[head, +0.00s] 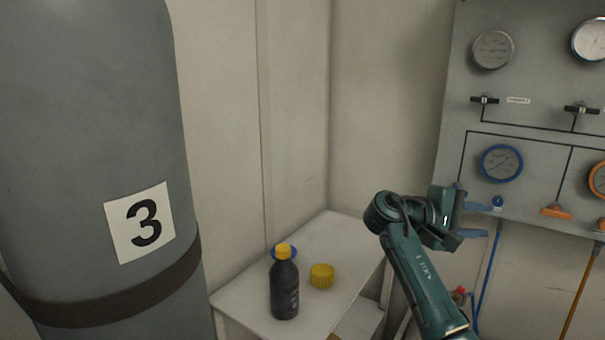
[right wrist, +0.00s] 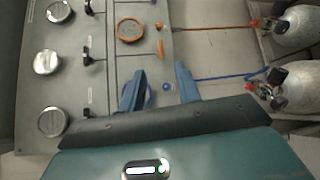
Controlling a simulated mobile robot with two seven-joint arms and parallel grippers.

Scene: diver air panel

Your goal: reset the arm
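My right gripper (head: 474,220) is in front of the lower left part of the grey air panel (head: 520,75). Its two blue fingers are apart and nothing is between them. In the right wrist view the gripper (right wrist: 161,88) is also open, and a small blue knob (right wrist: 166,86) on the panel shows beyond the gap. In the head view the gripper is just below and left of the blue-rimmed gauge (head: 501,163), with the blue knob (head: 497,201) close beside the fingers. I cannot tell whether they touch. My left gripper is not in view.
A white table (head: 245,298) holds a dark bottle (head: 285,290) with a yellow cap and a separate yellow lid (head: 322,276). A large grey cylinder (head: 85,120) marked 3 stands at the left. Hoses and gas bottles (right wrist: 295,85) are near the panel.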

